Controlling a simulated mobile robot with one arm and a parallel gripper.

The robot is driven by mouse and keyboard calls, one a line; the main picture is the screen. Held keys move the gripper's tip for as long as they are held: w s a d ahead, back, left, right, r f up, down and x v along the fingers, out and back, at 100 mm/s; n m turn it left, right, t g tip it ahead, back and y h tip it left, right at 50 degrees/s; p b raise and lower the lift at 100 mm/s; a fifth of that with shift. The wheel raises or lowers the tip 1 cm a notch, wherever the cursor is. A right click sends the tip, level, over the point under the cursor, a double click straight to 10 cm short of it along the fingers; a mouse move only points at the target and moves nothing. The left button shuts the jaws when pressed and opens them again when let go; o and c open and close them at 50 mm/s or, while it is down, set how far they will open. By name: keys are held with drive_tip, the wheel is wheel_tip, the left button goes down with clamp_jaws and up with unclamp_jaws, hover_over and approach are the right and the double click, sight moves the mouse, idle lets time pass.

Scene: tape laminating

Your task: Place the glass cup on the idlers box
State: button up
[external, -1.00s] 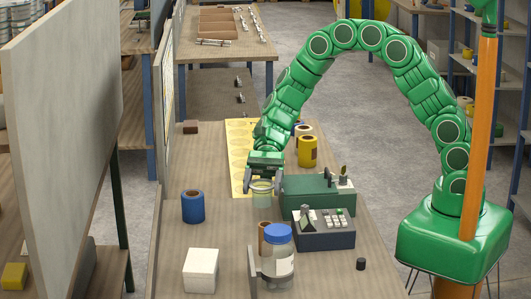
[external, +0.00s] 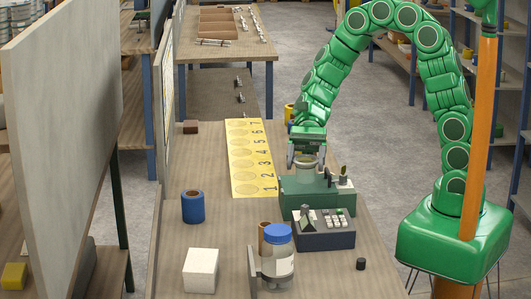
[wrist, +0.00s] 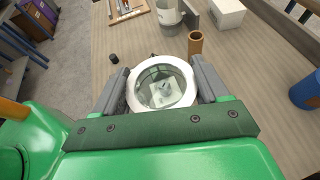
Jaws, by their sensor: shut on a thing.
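The glass cup (external: 307,162) is clear with a pale rim and is held upright between the fingers of my gripper (external: 307,152). In the wrist view, the cup (wrist: 160,104) fills the gap between both fingers, and a pale shape shows through it. The cup is over the green box (external: 303,197), the likely idlers box, though no label can be read. I cannot tell whether the cup's bottom touches the box's top.
A dark keypad unit (external: 325,239) stands in front of the green box. A blue-lidded jar (external: 277,262), a brown tube (wrist: 195,47), a white block (external: 201,270) and a blue roll (external: 192,207) are nearby. The yellow numbered strip (external: 248,160) lies clear at the left.

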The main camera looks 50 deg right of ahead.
drive_tip(key=shift+s+d+r, duration=0.1)
drive_tip(key=shift+s, duration=0.05)
drive_tip(key=s+a+r, duration=0.2)
drive_tip(key=a, duration=0.7)
drive_tip(key=s+a+r, duration=0.2)
drive_tip(key=a, duration=0.7)
drive_tip(key=s+a+r, duration=0.2)
drive_tip(key=a, duration=0.7)
hover_over(201, 260)
drive_tip(key=shift+s+f, duration=0.15)
drive_tip(key=shift+f, duration=4.5)
drive_tip(key=shift+a+f, duration=0.1)
drive_tip(key=shift+f, duration=1.6)
drive_tip(key=shift+f, duration=0.15)
